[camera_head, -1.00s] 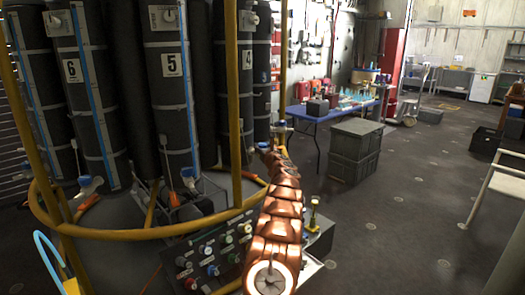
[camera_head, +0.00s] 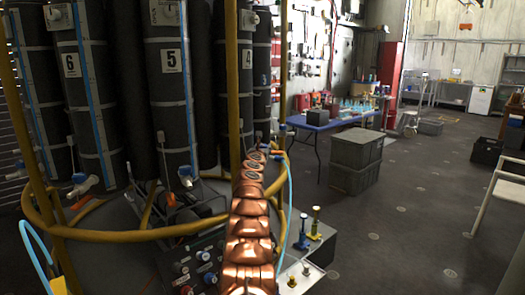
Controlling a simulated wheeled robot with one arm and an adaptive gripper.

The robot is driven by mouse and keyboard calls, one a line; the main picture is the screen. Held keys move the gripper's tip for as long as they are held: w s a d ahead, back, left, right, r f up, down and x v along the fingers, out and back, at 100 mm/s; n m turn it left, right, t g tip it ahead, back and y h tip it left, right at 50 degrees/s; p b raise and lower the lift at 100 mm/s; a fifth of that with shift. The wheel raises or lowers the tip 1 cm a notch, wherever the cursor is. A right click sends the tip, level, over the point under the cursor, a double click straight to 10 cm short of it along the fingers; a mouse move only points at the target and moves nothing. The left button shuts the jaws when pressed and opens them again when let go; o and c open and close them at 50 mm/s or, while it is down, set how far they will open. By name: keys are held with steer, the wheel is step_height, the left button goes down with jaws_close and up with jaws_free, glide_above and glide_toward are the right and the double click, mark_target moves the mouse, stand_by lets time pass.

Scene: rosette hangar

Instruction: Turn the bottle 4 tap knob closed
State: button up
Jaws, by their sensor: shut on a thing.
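Bottle 4 (camera_head: 246,95) is a tall dark cylinder with a white "4" label and light bands, partly behind a yellow post. Its lower end and tap knob are hidden behind my copper arm, so the knob's position cannot be told. My arm runs from the bottom middle up to the foot of bottle 4. My gripper is hidden beyond the arm's far end; its jaws and anything in them do not show.
Bottles 5 (camera_head: 172,100) and 6 (camera_head: 95,110) stand left with blue-and-white taps (camera_head: 84,183). A yellow rail (camera_head: 120,235) rings them. A valve panel (camera_head: 195,268) lies below.

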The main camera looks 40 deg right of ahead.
steer(key=shift+m+g+h, duration=0.3)
stand_by(0.4)
steer(key=o, duration=1.2)
steer(key=shift+c, duration=0.2)
steer(key=shift+a, duration=0.2)
steer(key=shift+s+a+r, duration=0.1)
steer(key=shift+s+a, duration=0.1)
steer(key=shift+a, duration=0.2)
steer(key=v, duration=0.6)
steer(key=shift+s, duration=0.2)
